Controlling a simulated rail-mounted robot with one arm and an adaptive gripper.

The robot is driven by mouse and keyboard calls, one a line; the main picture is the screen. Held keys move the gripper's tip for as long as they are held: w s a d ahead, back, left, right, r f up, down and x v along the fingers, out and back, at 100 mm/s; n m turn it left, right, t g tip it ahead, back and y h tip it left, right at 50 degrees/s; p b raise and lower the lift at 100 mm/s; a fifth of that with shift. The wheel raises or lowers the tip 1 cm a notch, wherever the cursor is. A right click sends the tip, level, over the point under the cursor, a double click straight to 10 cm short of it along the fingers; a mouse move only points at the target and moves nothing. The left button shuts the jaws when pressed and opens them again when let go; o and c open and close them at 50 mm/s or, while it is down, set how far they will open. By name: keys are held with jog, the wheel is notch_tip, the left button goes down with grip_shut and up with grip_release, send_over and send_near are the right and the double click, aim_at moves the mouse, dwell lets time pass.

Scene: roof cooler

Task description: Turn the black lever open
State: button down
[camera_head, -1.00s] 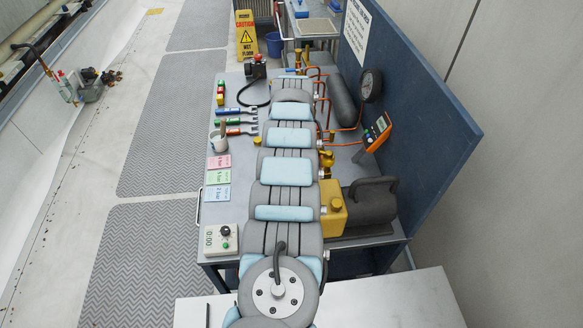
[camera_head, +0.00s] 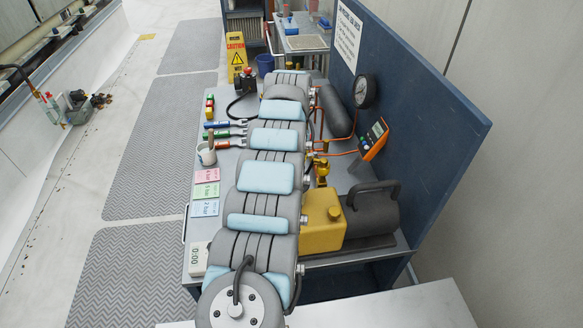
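No black lever can be made out for certain on the bench (camera_head: 184,238); my arm covers the middle of it and hides part of the copper pipework. A black device with a red top (camera_head: 245,79) and a black hose stands at the bench's far left. My grey arm with pale blue pads runs from the bottom of the view up along the bench. My gripper does not show, so its state and its distance from any lever are hidden.
Right of my arm stand a yellow-and-dark pump (camera_head: 323,224), an orange meter (camera_head: 374,138), a round gauge (camera_head: 364,89) and a dark cylinder (camera_head: 337,108). A blue panel (camera_head: 425,120) walls the right side. Wrenches (camera_head: 226,134), a cup (camera_head: 207,153) and coloured cards (camera_head: 206,191) lie left.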

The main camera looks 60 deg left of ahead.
dwell(0.4)
jog(key=c, duration=1)
grip_release()
jog(key=shift+d+r+p, duration=0.1)
jog(key=shift+r+p, duration=0.05)
jog(key=shift+p, duration=0.5)
